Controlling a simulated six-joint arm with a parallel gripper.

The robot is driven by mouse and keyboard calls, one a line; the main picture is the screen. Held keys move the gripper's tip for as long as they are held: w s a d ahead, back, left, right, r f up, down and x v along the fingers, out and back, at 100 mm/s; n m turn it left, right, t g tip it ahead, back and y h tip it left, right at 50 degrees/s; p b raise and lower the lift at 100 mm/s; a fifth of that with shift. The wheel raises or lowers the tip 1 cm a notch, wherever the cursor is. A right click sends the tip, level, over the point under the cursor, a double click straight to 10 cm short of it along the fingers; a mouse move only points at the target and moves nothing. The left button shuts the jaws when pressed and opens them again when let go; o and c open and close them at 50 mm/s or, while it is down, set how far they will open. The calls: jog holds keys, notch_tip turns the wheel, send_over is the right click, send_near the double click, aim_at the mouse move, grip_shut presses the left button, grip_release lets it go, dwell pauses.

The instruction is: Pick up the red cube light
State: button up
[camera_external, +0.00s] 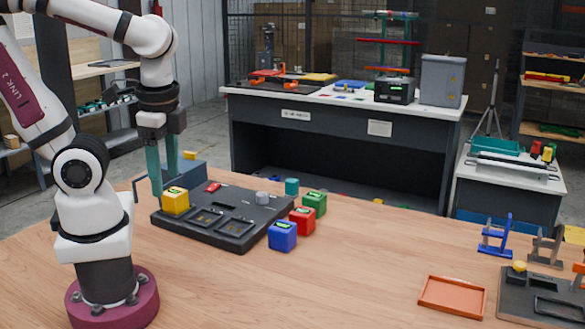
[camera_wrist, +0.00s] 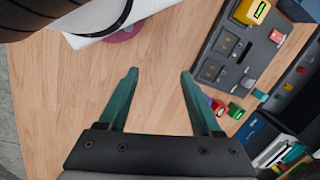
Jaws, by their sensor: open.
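The red cube (camera_external: 302,221) stands on the wooden table by the right edge of the dark tray, between a blue cube (camera_external: 282,237) in front and a green cube (camera_external: 314,203) behind. It has a small label on top. In the wrist view the red cube (camera_wrist: 218,107) shows small at the right, partly behind a finger. My gripper (camera_external: 163,186) has teal fingers and is over the left end of the tray, well left of the red cube. In the wrist view my gripper (camera_wrist: 160,74) is open with nothing between its fingers.
The dark tray (camera_external: 240,233) holds a yellow cube (camera_external: 175,201) close to my fingers, a small red piece (camera_external: 212,187) and a grey knob (camera_external: 262,198). A teal piece (camera_external: 292,186) stands behind it. An orange tray (camera_external: 452,296) lies at right. The table between is clear.

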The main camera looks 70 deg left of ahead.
jog(key=o, duration=0.4)
jog(key=m+h, duration=0.2)
jog(key=m, duration=0.1)
send_over(302, 211)
notch_tip(302, 211, down, 6)
notch_tip(302, 211, down, 14)
jog(key=shift+a+f, duration=0.1)
